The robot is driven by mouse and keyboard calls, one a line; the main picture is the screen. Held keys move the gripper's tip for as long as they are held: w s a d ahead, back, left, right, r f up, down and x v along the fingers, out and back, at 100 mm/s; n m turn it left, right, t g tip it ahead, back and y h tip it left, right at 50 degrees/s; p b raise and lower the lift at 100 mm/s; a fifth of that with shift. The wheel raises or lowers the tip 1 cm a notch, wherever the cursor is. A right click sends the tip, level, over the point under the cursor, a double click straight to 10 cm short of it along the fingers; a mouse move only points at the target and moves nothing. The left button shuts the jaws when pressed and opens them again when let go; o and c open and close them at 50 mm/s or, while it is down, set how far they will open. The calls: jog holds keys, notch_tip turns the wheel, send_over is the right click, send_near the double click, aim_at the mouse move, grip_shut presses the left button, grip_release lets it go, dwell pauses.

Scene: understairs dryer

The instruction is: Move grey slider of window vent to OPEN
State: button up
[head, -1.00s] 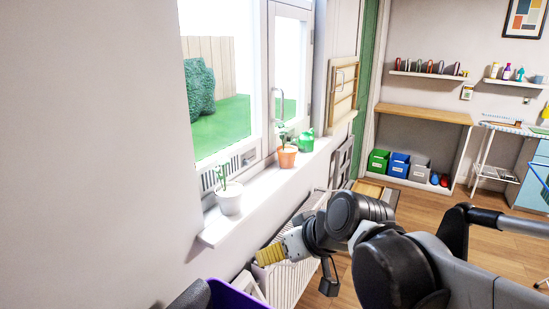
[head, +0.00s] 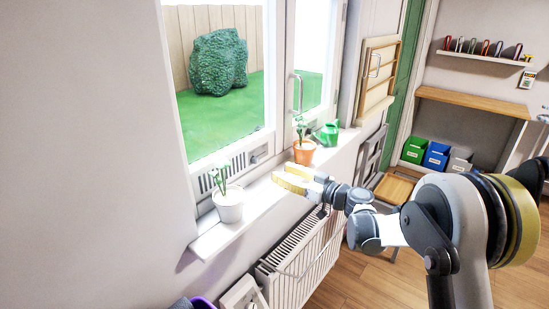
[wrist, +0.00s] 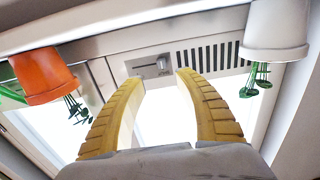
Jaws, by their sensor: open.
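The window vent (head: 226,172) is a pale strip with dark slots low on the window frame, between the two plants. Its grey slider (head: 257,155) is on a small plate right of the slots in the head view. In the wrist view, the slider (wrist: 161,63) shows beyond and between my fingertips, with the slots (wrist: 210,58) to its right. Any OPEN marking is too small to read. My gripper (head: 281,178), with yellow ribbed fingers, is open and empty above the sill, apart from the vent. It also shows in the wrist view (wrist: 159,80).
A white pot (head: 229,205) with a plant and an orange pot (head: 304,152) stand on the sill (head: 258,198), either side of my gripper. A green watering can (head: 328,134) stands farther along. A radiator (head: 303,263) is below the sill.

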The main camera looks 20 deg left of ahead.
aim_at(258, 161)
jog(key=b+x, duration=0.2)
jog(key=x, duration=0.8)
jog(key=shift+s, duration=0.2)
jog(key=shift+w+a, duration=0.25)
jog(key=shift+a, duration=0.1)
jog(key=shift+c, duration=0.5)
jog(key=shift+r, duration=0.1)
grip_shut()
